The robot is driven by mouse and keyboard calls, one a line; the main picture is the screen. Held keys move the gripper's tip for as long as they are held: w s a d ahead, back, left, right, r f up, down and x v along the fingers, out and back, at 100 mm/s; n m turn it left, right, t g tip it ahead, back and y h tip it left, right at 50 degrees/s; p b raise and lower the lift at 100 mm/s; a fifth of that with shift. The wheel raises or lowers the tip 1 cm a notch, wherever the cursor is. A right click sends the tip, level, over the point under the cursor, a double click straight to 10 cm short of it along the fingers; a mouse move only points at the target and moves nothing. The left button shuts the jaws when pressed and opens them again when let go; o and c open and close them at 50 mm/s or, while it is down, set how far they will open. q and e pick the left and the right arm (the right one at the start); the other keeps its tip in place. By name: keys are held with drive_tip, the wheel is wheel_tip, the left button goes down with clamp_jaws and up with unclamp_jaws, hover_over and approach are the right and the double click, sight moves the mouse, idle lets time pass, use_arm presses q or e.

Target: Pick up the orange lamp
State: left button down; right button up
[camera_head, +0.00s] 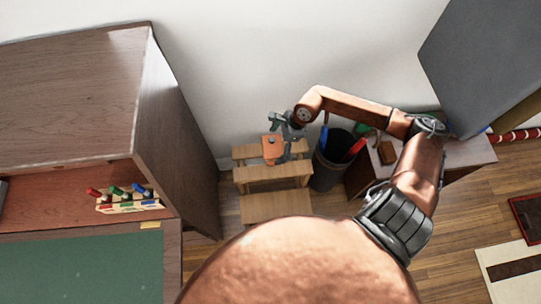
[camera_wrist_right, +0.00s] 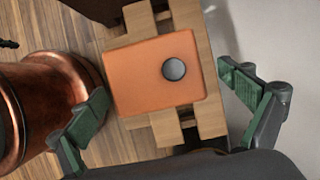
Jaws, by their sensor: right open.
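The orange lamp (camera_head: 272,152) stands on a small wooden step stool (camera_head: 276,207) against the white wall. In the right wrist view the lamp (camera_wrist_right: 135,85) shows as a square orange top with a round grey knob. My right gripper (camera_head: 287,126) is above and close to the lamp, partly overlapping it in the head view. In the wrist view its green-padded fingers (camera_wrist_right: 165,82) are spread wide on either side of the lamp, with nothing held. The lamp's lower part is hidden from above. My left gripper is not in view.
A dark bin (camera_head: 327,175) with blue and red items stands right of the stool, beside a low wooden table (camera_head: 462,158). A large wooden cabinet (camera_head: 172,130) stands at the left. A dark grey panel (camera_head: 490,60) is at the upper right. Wood floor (camera_head: 437,265) is open at the lower right.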

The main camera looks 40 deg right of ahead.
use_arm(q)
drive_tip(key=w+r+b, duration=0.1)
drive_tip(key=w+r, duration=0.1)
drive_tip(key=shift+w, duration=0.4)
use_arm(e)
drive_tip(key=x, duration=0.3)
drive_tip(key=shift+s+a+f, duration=0.15)
drive_tip(key=shift+f, duration=0.25)
drive_tip(key=c, duration=2.1)
